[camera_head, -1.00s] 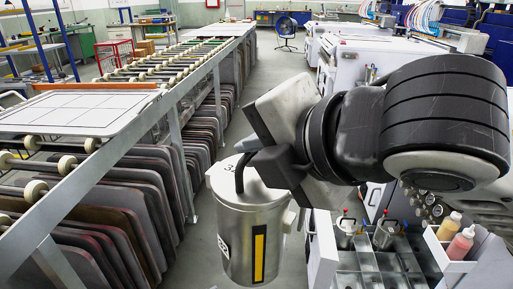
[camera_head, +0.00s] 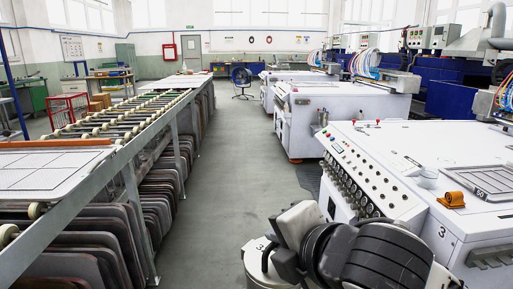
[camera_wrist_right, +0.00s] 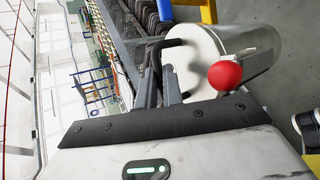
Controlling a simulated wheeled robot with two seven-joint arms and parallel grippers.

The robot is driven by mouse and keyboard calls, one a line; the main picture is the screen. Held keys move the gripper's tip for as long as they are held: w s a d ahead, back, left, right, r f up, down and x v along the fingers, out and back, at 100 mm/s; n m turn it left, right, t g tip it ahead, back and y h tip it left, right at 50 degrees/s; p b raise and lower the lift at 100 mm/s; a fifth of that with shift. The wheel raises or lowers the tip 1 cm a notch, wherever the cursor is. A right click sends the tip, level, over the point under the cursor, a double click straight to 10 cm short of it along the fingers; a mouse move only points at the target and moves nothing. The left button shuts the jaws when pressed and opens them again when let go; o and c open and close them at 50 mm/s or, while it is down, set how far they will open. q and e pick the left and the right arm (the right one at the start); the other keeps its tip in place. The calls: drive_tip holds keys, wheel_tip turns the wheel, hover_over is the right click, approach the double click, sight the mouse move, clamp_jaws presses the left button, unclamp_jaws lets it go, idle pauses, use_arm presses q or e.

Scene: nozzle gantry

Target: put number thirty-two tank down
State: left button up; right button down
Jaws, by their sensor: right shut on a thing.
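A silver metal tank (camera_head: 256,268) shows at the bottom of the head view, its pale lid partly visible and the rest hidden by my right arm and the frame edge. My right gripper (camera_head: 277,253) is at this lid, shut on the tank's dark handle. In the right wrist view the tank (camera_wrist_right: 250,55) lies sideways in the picture beyond the finger tips of my right gripper (camera_wrist_right: 160,88), with the dark handle between them. My left gripper is not in view.
A white machine marked 3 (camera_head: 445,165) with a control panel stands at right. A roller rack (camera_head: 125,130) with dark boards below runs along the left. The grey floor aisle (camera_head: 225,185) between is clear.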

drive_tip(key=s+d+f+m+h, duration=0.1)
drive_tip(key=d+f+m+h, duration=0.1)
drive_tip(key=d+f, duration=0.4)
drive_tip(key=s+d+f+m+t+h, duration=0.1)
drive_tip(key=s+d+f+m+h, duration=0.1)
drive_tip(key=d+f, duration=0.4)
drive_tip(key=shift+s+d+m+h, duration=0.25)
drive_tip(key=shift+d+m+h, duration=0.35)
drive_tip(key=shift+d, duration=1.05)
